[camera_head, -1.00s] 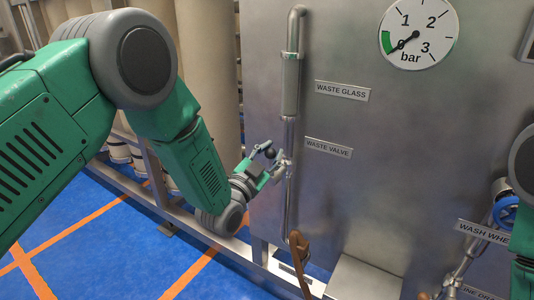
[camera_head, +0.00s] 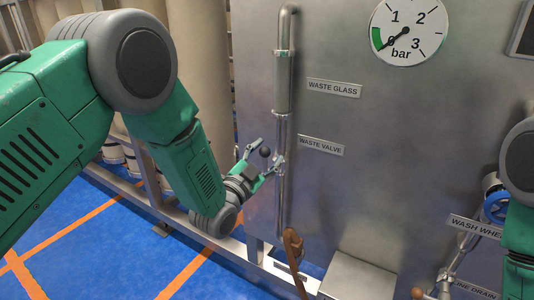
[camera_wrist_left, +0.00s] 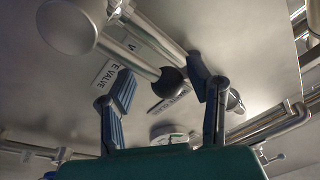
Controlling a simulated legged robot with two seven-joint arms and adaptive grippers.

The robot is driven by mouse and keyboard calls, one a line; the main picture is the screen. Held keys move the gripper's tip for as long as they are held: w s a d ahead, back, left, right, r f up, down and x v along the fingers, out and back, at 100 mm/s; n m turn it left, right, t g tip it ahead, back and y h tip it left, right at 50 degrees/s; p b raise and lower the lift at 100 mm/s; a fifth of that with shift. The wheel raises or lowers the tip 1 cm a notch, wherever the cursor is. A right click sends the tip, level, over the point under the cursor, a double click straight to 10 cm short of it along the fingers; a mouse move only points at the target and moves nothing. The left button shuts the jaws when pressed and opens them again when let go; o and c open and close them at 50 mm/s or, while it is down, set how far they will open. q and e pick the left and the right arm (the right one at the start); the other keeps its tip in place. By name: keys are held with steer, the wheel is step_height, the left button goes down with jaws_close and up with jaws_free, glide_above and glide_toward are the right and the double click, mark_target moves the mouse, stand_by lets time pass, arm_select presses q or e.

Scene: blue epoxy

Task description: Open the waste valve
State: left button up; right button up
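The waste valve shows as a round black knob (camera_head: 265,152) beside a vertical steel pipe (camera_head: 281,195), left of the WASTE VALVE label (camera_head: 321,146). My left gripper (camera_head: 268,158) is at the knob with its fingers spread apart. In the left wrist view the black knob (camera_wrist_left: 172,80) lies between the two open fingers (camera_wrist_left: 162,85), with gaps to both sides. I cannot tell how deep it sits between them. The valve's lever is mostly hidden. Of my right arm, only part shows at the right edge; its gripper is out of view.
The steel panel (camera_head: 400,150) stands close behind the valve. A sight glass pipe (camera_head: 284,80) rises above it. A brown handle (camera_head: 294,250) hangs below. A pressure gauge (camera_head: 408,32) is at upper right, and a blue wheel (camera_head: 496,207) is near my right arm.

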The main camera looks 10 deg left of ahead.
arm_select(q)
steer(key=shift+s+r, duration=0.1)
steer(key=shift+r, duration=0.05)
steer(key=v, duration=1.1)
steer(key=shift+s+a+f, duration=0.2)
steer(key=shift+s+f, duration=0.05)
steer(key=shift+s, duration=0.1)
